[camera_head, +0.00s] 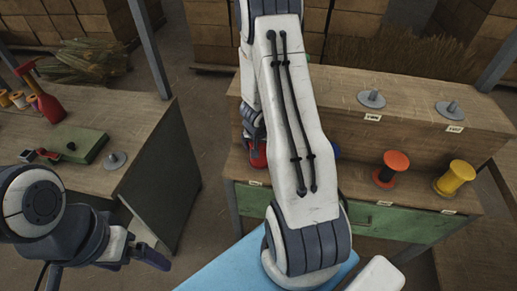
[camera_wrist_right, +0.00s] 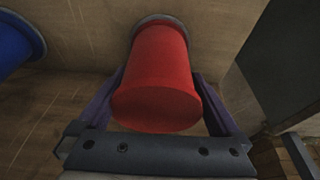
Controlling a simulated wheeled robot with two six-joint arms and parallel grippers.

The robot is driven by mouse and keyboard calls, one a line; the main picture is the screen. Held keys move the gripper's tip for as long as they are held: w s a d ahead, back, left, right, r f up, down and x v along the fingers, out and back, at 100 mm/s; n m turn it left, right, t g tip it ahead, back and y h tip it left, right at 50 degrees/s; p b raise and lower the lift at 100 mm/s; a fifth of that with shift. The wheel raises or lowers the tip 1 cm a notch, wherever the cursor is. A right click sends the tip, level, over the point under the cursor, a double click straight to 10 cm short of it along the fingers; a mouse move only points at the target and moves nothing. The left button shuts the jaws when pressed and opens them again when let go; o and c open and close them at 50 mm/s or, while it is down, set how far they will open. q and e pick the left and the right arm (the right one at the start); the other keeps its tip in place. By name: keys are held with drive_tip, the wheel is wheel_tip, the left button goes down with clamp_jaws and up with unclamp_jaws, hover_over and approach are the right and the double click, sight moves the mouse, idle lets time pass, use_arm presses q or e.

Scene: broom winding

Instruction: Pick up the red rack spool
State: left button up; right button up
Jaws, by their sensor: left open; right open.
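The red rack spool (camera_wrist_right: 158,80) fills the middle of the right wrist view, its rounded end towards the camera. My right gripper (camera_wrist_right: 157,98) is open, with one purple finger on each side of the spool. Small gaps or contact at the fingers cannot be told. In the head view only a piece of the red spool (camera_head: 258,157) shows on the lower shelf of the rack, beside my right arm, which hides most of it and the gripper. My left gripper (camera_head: 150,254) is open and empty at the lower left, away from the rack.
A blue spool (camera_wrist_right: 14,42) stands beside the red one, mostly hidden in the head view. An orange-red spool (camera_head: 390,170) and a yellow spool (camera_head: 455,177) stand further right on the wooden rack (camera_head: 310,95).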

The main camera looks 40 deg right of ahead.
drive_tip(key=shift+f+b, duration=0.3)
drive_tip(key=shift+f, duration=0.35)
drive_tip(key=shift+d+f, duration=0.25)
drive_tip(key=shift+d, duration=0.05)
use_arm(q)
drive_tip(key=shift+a+f, duration=0.15)
drive_tip(key=shift+f, duration=0.7)
use_arm(e)
drive_tip(key=shift+r, duration=0.1)
drive_tip(key=c, duration=1.4)
drive_tip(key=shift+w, duration=0.1)
use_arm(q)
wheel_tip(320, 180, up, 26)
drive_tip(key=p, duration=2.6)
drive_tip(key=shift+r, duration=0.2)
use_arm(e)
wheel_tip(320, 180, up, 28)
drive_tip(key=shift+r, duration=0.1)
